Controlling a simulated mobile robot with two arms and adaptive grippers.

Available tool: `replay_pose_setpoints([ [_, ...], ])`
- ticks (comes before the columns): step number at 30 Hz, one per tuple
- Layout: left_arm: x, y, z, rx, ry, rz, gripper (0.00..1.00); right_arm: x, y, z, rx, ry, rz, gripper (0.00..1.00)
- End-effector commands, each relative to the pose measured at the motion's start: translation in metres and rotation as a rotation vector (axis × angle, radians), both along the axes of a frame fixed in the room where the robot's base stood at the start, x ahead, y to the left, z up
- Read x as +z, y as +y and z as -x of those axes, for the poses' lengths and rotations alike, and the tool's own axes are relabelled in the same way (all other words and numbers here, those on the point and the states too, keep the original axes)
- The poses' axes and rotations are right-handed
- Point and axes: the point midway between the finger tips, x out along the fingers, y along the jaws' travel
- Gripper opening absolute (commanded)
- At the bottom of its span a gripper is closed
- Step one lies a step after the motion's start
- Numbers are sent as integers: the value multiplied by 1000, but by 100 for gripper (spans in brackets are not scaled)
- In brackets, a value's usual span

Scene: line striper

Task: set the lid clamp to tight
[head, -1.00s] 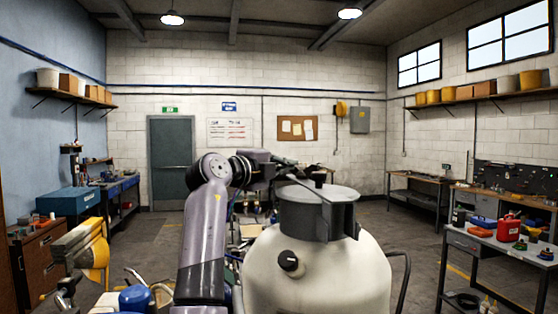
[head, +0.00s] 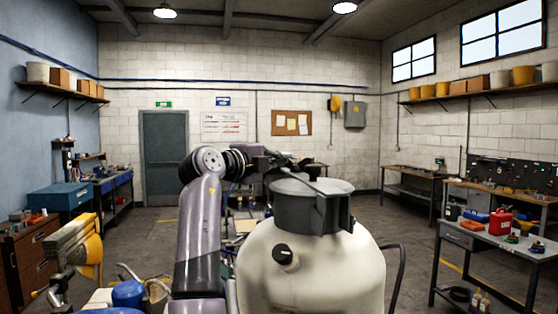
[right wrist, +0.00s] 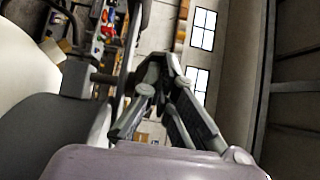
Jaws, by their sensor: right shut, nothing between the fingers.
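The pale tank (head: 315,272) stands in the middle foreground of the head view, with a grey lid (head: 296,187) on top. A dark bar lies across the lid, seemingly the lid clamp's lever (head: 318,184); its setting cannot be read. A black knob (head: 283,254) is on the tank's front. My right gripper (head: 308,164) is behind the lid's far edge, shut and empty, partly hidden by the bar. In the right wrist view its closed fingers (right wrist: 152,62) point away, with the tank (right wrist: 22,70) and the grey lid (right wrist: 50,130) at left. My left gripper is out of view.
A yellow and beige object (head: 82,247) and a blue rounded part (head: 128,293) are at lower left. A black curved handle (head: 398,270) rises right of the tank. A workbench (head: 490,238) stands at right. The floor between tank and bench is clear.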

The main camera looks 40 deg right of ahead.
Motion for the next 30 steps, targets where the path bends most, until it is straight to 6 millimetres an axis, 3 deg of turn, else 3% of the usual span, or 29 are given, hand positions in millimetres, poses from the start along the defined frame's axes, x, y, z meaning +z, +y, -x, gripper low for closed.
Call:
replay_pose_setpoints([
  [30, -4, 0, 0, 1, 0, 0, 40, 0, -12, -9, -2, 1, 0, 0],
])
